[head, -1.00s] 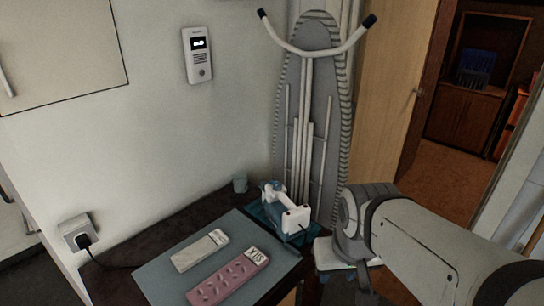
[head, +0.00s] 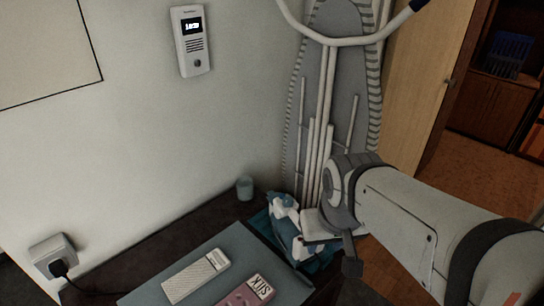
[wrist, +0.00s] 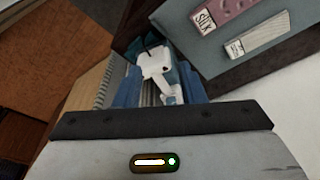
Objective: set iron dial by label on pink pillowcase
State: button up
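The blue-and-white iron (head: 285,222) stands on a teal base at the back right of the dark table. The wrist view shows the iron (wrist: 154,66) ahead of my gripper (wrist: 160,80). My two blue fingers are spread, with a gap between them and no clear grip on anything. The dial cannot be made out. The pink pillowcase (head: 238,298) is folded, with a white label (head: 260,289) reading "SILK". It is cut off in the head view; in the wrist view, the pillowcase (wrist: 228,8) is at the upper right.
A pale folded item (head: 196,277) lies beside the pillowcase on the grey-blue mat (head: 235,245). A small cup (head: 245,188) stands by the wall. An upright ironing board (head: 325,90) leans behind the iron. A plugged-in cord runs from the wall socket (head: 52,255) on the left.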

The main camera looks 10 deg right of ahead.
jog(key=shift+o, duration=1.1)
jog(key=shift+w+a, duration=0.1)
jog(key=shift+w, duration=0.05)
jog(key=shift+o, duration=0.7)
jog(key=w+a+r+n+p, duration=0.1)
jog(key=w, duration=0.4)
jog(key=shift+w+r+n+g, duration=0.3)
jog(key=shift+w+n, duration=0.1)
jog(key=n+g+p, duration=0.2)
jog(key=n+p, duration=0.3)
jog(key=n, duration=0.1)
send_over(288, 199)
notch_tip(288, 199, down, 10)
jog(key=shift+r, duration=0.2)
notch_tip(288, 199, down, 8)
jog(key=shift+r+p, duration=0.15)
jog(key=shift+p, duration=0.4)
